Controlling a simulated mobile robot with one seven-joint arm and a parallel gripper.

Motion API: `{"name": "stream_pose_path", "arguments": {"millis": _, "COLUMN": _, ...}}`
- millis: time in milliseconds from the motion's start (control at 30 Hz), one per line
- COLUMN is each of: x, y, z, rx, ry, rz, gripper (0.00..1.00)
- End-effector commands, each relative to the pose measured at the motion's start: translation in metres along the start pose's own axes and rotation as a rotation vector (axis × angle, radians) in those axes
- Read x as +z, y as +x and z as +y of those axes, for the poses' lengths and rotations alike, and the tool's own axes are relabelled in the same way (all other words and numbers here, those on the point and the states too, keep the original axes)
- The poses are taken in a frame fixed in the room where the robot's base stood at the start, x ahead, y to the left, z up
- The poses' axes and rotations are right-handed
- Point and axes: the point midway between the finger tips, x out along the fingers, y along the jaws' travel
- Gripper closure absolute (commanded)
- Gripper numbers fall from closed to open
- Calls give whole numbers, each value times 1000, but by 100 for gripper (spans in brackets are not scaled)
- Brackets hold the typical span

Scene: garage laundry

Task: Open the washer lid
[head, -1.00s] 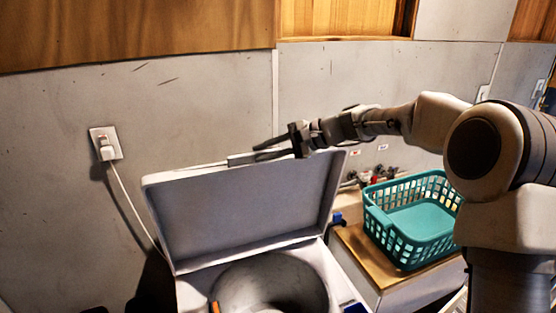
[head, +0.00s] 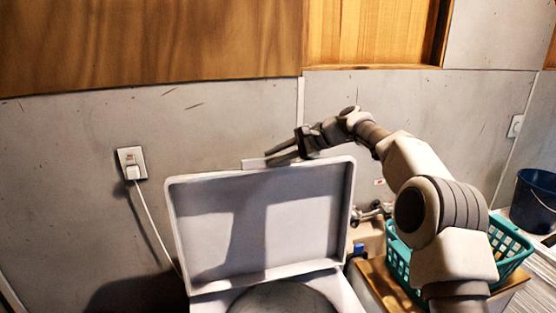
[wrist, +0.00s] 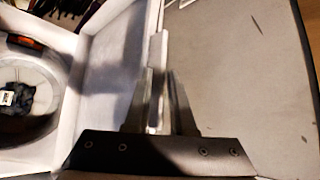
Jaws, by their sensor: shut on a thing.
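The washer lid (head: 300,215) stands raised, close to upright, at the back of the white washer. It also shows in the wrist view (wrist: 108,75). The round drum opening (head: 285,298) is uncovered below it, and in the wrist view the drum (wrist: 30,95) holds some dark cloth.
A teal laundry basket (head: 400,262) sits on a wooden-topped cabinet (head: 377,280) right of the washer. A dark blue bucket (head: 535,200) stands at the far right. An outlet with a plug (head: 132,165) is on the wall behind, its cord running down behind the washer.

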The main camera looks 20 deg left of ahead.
Motion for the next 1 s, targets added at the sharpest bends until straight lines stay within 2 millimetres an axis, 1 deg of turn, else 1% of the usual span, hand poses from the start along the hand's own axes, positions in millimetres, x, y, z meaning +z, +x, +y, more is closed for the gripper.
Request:
{"name": "stream_pose_path", "arguments": {"millis": 33, "x": -3, "y": 2, "z": 0, "rx": 2, "ry": 1, "rz": 3, "gripper": 100}}
{"name": "stream_pose_path", "arguments": {"millis": 167, "x": -5, "y": 5, "z": -3, "rx": 4, "ry": 1, "rz": 2, "gripper": 100}}
{"name": "stream_pose_path", "arguments": {"millis": 733, "x": -6, "y": 6, "z": -6, "rx": 2, "ry": 1, "rz": 3, "gripper": 100}}
{"name": "stream_pose_path", "arguments": {"millis": 767, "x": -6, "y": 6, "z": -6, "rx": 2, "ry": 1, "rz": 3, "gripper": 74}}
{"name": "stream_pose_path", "arguments": {"millis": 833, "x": -6, "y": 6, "z": -6, "rx": 2, "ry": 1, "rz": 2, "gripper": 61}}
{"name": "stream_pose_path", "arguments": {"millis": 867, "x": -6, "y": 6, "z": -7, "rx": 2, "ry": 1, "rz": 2, "gripper": 57}}
{"name": "stream_pose_path", "arguments": {"millis": 1000, "x": -5, "y": 5, "z": -7, "rx": 1, "ry": 0, "rz": 1, "gripper": 57}}
